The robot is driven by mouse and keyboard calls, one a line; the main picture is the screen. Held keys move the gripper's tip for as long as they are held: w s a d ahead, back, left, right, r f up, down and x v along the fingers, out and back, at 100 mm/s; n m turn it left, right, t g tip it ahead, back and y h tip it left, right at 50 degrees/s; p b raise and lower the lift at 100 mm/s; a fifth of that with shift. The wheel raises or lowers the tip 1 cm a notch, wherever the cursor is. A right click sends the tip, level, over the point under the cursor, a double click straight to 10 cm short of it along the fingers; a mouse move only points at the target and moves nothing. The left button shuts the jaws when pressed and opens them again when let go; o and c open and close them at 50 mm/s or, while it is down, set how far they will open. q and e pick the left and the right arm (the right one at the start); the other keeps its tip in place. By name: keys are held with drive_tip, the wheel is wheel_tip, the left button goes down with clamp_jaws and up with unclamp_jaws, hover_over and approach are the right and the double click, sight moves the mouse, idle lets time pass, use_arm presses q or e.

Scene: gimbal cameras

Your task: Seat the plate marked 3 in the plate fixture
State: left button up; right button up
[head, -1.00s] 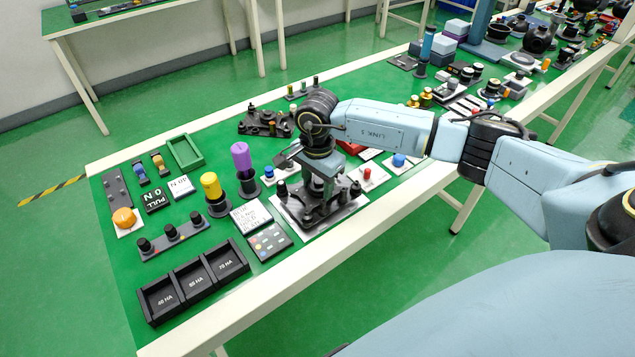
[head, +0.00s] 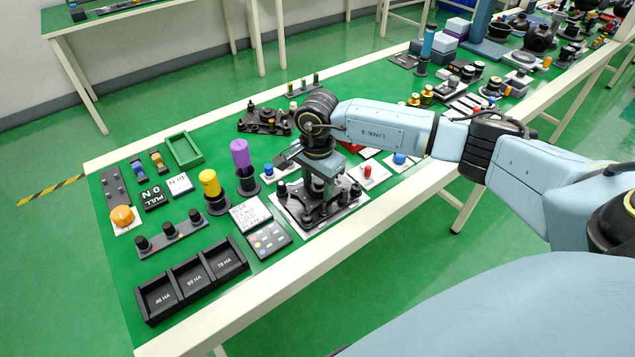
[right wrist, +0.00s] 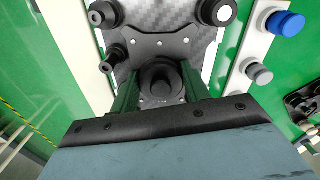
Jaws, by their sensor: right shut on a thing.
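The plate fixture (head: 283,208) is a dark base with a pale border and several black knobs, near the front edge of the bench. It also shows in the right wrist view (right wrist: 205,62). My right gripper (head: 320,200) points down over its middle. In the right wrist view its two fingers are shut on the round black knob (right wrist: 160,82) of a dark plate (right wrist: 150,48) with small holes. The plate lies at the fixture between the black knobs; whether it is fully down I cannot tell. No number 3 is readable. My left gripper is not in view.
A black three-bay tray (head: 192,282), a grey panel (head: 268,240) and a purple cylinder (head: 240,153) stand left of the fixture. Red (head: 367,170) and blue (head: 399,158) buttons are close on the right. Another dark fixture (head: 265,120) stands behind. Little bench is free around the gripper.

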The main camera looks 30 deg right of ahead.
drive_tip(key=shift+f+b, duration=0.45)
drive_tip(key=shift+f, duration=0.1)
drive_tip(key=o, duration=1.2)
